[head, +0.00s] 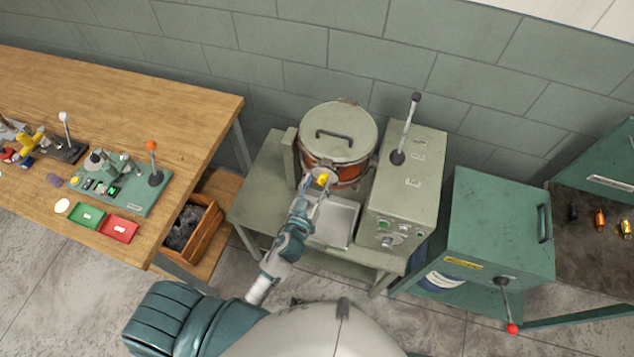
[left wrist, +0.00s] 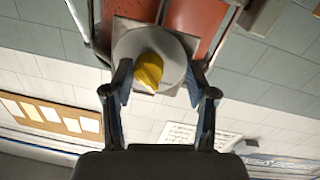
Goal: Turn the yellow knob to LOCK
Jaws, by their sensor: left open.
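The yellow knob (head: 322,179) sits on the front of a round copper-coloured pot (head: 318,172) with a grey lid and handle. In the left wrist view the yellow knob (left wrist: 149,72) stands on a round grey disc (left wrist: 128,45), slightly tilted. My left gripper (head: 313,190) is right in front of the knob. In the left wrist view its two fingers (left wrist: 160,88) are open, one on each side of the knob, with a gap to it. Any LOCK marking is too small to read. My right gripper is not in view.
A grey control box (head: 408,180) with a black-tipped lever stands right of the pot. A metal tray (head: 334,222) lies below the pot. A wooden bench (head: 195,110) with small devices is at left, a green cabinet (head: 495,220) with a red-tipped lever at right.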

